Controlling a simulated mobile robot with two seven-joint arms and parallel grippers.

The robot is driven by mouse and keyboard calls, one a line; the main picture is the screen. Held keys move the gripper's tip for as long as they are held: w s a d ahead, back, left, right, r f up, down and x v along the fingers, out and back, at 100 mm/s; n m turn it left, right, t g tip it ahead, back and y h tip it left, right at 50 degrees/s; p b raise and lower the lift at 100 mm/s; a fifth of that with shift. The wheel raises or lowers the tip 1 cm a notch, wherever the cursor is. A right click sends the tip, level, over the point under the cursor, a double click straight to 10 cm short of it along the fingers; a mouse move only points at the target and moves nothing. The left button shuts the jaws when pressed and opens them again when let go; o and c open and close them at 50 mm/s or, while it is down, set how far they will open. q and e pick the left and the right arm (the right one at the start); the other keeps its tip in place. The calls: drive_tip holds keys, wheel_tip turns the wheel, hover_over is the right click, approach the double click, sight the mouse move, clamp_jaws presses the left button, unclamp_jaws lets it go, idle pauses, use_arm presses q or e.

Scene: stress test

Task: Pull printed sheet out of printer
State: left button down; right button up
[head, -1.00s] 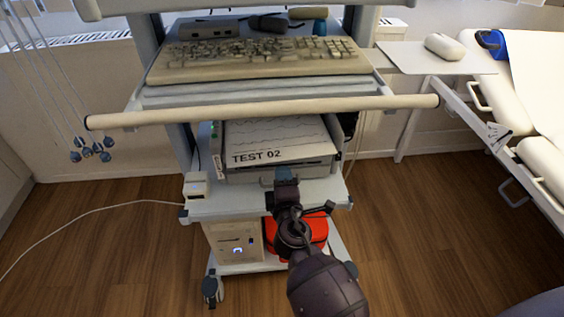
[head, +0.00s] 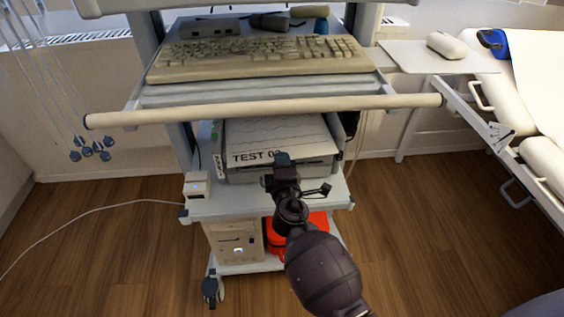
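The printed sheet (head: 272,138) lies on top of the printer, with wavy lines and the text "TEST 02" along its front edge. The printer (head: 300,172) stands on the cart's lower shelf, under the keyboard shelf. My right gripper (head: 282,162) is in front of the printer, its tip overlapping the end of the text at the sheet's front edge. I cannot tell whether it touches the sheet or whether its fingers are apart. My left gripper is not in view.
A handle bar (head: 270,108) and a keyboard (head: 258,60) are above the printer. A small white box (head: 197,185) sits left of it. A computer case (head: 235,240) and a red object (head: 316,222) are below. A bed (head: 540,110) stands at the right.

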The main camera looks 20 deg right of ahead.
clamp_jaws()
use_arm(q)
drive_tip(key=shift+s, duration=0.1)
use_arm(e)
drive_tip(key=shift+r, duration=0.25)
drive_tip(key=shift+s, duration=0.1)
